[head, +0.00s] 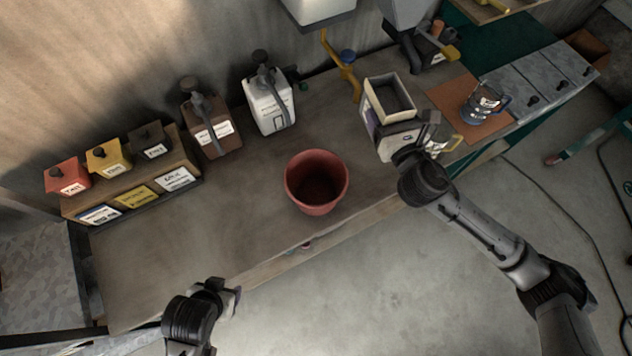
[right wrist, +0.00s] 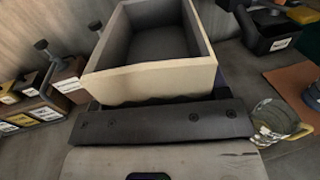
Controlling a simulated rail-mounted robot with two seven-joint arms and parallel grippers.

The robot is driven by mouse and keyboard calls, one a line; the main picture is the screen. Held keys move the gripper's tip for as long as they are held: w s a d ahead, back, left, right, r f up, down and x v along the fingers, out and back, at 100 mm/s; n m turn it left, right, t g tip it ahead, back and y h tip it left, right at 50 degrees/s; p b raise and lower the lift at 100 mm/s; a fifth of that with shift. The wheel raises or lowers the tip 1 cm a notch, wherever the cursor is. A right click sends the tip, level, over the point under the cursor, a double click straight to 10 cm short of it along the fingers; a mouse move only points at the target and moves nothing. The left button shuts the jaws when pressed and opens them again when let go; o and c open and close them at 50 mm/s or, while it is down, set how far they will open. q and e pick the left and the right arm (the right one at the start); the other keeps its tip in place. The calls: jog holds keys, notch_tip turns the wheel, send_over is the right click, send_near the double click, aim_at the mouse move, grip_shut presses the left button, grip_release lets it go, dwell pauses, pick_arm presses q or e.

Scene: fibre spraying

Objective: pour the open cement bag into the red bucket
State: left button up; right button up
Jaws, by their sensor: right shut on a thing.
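The open cement bag (head: 376,122) is a pale, box-shaped bag with an open top, upright at the right part of the bench. Its inside looks grey. In the right wrist view the bag (right wrist: 150,84) fills the upper middle, its opening facing up. My right gripper (head: 412,140) is shut on the near side of the bag; its dark bar shows in the right wrist view (right wrist: 165,122). The red bucket (head: 317,201) stands upright on the bench, left of the bag, and its inside looks dark. My left gripper (head: 228,296) is at the lower left, away from both; its jaws are unclear.
A white jug (head: 269,110) and a brown jug (head: 212,132) stand behind the bucket. A rack (head: 75,200) of small coloured containers is at the left. The bench between bag and bucket is clear.

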pick_arm(q)
notch_tip(320, 180, down, 12)
jog(key=b, duration=1)
jog(key=shift+r, duration=0.25)
pick_arm(e)
notch_tip(320, 180, down, 23)
jog(key=n+g+y, duration=0.4)
jog(key=n+y, duration=0.1)
jog(key=y, duration=0.2)
jog(key=shift+s+a+r, duration=0.15)
jog(key=shift+s+a, duration=0.15)
jog(key=shift+a, duration=0.15)
pick_arm(q)
notch_tip(320, 180, up, 7)
jog(key=p, duration=0.7)
jog(key=shift+r, duration=0.2)
pick_arm(e)
notch_tip(320, 180, up, 8)
jog(key=s+a+n, duration=0.2)
jog(key=n, duration=0.4)
pick_arm(q)
jog(key=shift+d, duration=0.1)
pick_arm(e)
jog(key=shift+a+r, duration=0.1)
jog(key=shift+r, duration=0.05)
